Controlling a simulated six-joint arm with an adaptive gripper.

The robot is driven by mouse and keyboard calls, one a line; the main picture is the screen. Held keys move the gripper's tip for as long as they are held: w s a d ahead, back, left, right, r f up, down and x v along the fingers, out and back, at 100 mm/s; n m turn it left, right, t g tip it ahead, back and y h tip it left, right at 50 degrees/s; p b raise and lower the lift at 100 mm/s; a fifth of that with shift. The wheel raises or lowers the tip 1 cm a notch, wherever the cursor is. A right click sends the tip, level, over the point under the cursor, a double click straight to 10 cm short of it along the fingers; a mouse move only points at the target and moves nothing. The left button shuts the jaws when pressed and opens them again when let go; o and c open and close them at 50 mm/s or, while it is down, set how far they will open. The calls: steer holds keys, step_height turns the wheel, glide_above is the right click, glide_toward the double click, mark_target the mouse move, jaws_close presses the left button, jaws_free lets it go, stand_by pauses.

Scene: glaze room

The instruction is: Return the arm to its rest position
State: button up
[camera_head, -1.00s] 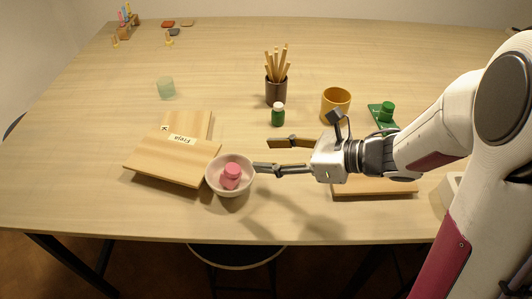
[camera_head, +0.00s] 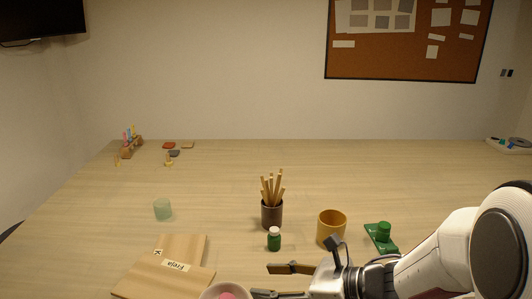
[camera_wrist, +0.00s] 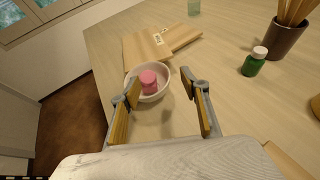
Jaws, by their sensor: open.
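My gripper (camera_head: 285,281) is open and empty in the head view, low in the picture, its fingers pointing left above the table. In the head view the bowl (camera_head: 206,295) and the pink jar (camera_head: 228,296) are cut off by the bottom edge. My arm reaches in from the right.
Wooden boards labelled Freja (camera_head: 150,280) lie left of the bowl. A green bottle (camera_head: 274,239), a brown cup of sticks (camera_head: 272,214), a yellow mug (camera_head: 330,226) and a green jar on a green tile (camera_head: 383,232) stand behind my gripper. A pale green glass (camera_head: 163,209) is at left.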

steer(key=w+d+r+m+t+h, duration=0.55)
steer(key=d+m, duration=0.25)
steer(key=m, duration=0.4)
steer(key=s+d+r+m+h, duration=0.1)
steer(key=d+r+m+h, duration=0.15)
steer(key=d+m, duration=0.35)
steer(key=s+d+r+m+h, duration=0.2)
steer(key=d+m+h, duration=0.2)
steer(key=m, duration=0.4)
steer(key=s+a+f+m+g, duration=0.1)
steer(key=s+f+m+g, duration=0.1)
steer(key=s+m, duration=0.9)
steer(key=s+a+f+m+g, duration=0.1)
steer(key=s+f+m+g, duration=0.1)
steer(key=s+m, duration=0.9)
steer(key=shift+s+a+f+m+g, duration=0.2)
steer(key=shift+s+m+g, duration=0.1)
steer(key=shift+s+g, duration=0.6)
steer(key=shift+d, duration=0.1)
steer(key=shift+f, duration=0.1)
